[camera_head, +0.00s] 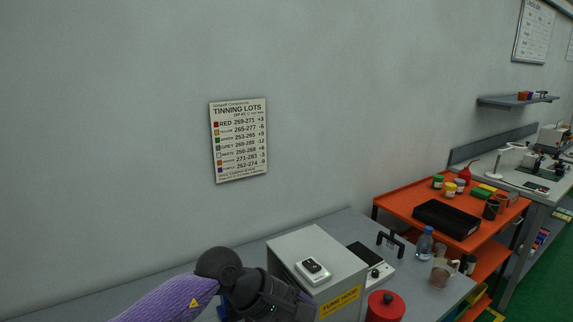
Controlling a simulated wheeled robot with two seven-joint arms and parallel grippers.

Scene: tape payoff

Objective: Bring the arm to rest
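My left arm, with a purple sleeve and a black wrist (262,293), comes in from the lower left. It lies in front of the grey bench, at the left of the grey cabinet with a yellow label (340,302). The black end reaches the bottom edge of the picture. No fingertips show, so I cannot see whether the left gripper is open or holds anything. My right arm and gripper are not in view.
A red canister (385,306) stands right of the cabinet. A bottle (425,244) and a jug (441,272) stand further right. An orange cart (400,203) carries a black tray (446,219). A lot chart (239,140) hangs on the wall.

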